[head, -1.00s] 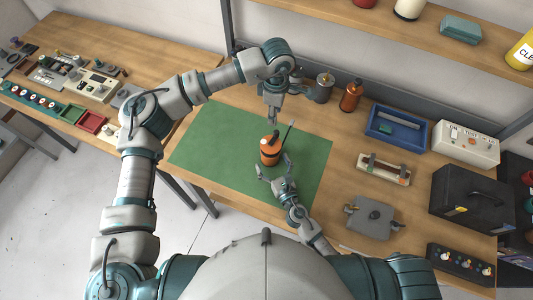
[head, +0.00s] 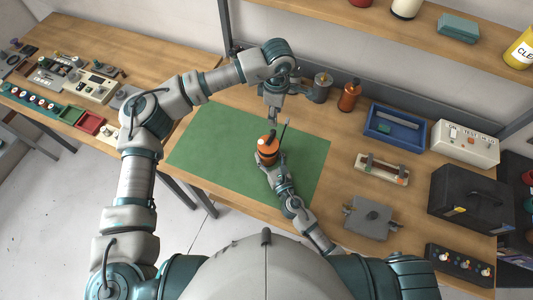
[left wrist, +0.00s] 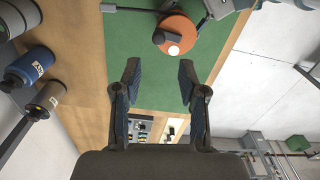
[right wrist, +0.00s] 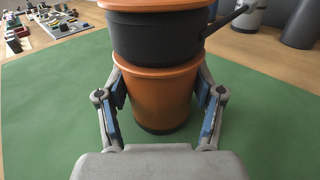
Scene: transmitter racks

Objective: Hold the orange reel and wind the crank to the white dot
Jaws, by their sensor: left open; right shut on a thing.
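The orange reel (head: 267,157) stands upright on the green mat; its black middle band (right wrist: 155,42) shows in the right wrist view. My right gripper (right wrist: 160,88) is shut on the reel's lower orange body, one finger on each side. In the left wrist view the reel's orange top (left wrist: 181,32) carries a white dot (left wrist: 173,50) near its rim, with a dark knob beside it. The thin dark crank (head: 284,132) sticks out and up from the reel. My left gripper (head: 272,114) is open and empty, beyond the reel and apart from it.
The green mat (head: 215,150) is mostly clear left of the reel. A grey cylinder (head: 321,87) and an orange bottle (head: 349,96) stand at the back. A blue tray (head: 372,133), a white test box (head: 466,142) and a black case (head: 470,200) stand to the right.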

